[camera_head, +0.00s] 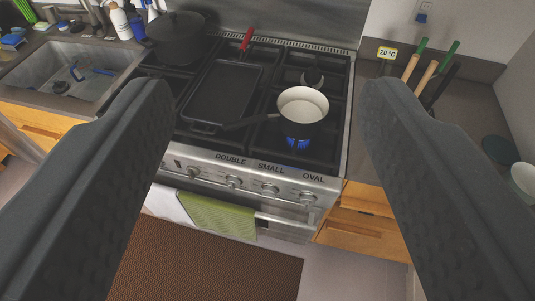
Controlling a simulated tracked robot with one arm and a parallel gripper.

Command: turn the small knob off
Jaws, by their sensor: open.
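The stove front (240,168) carries a row of metal knobs under the labels DOUBLE, SMALL and OVAL. The small knob (270,189) sits below the SMALL label, right of the middle of the row. Its exact turn angle is too small to read. My gripper (265,92) is open and empty. Its two dark fingers frame the stove from left and right, and it appears well away from the knob.
A green towel (217,214) and a white cloth hang on the oven handle (285,222) below the knobs. A griddle (222,92) and a black pot (180,38) stand on the stove. A brown mat (200,262) lies on the floor in front.

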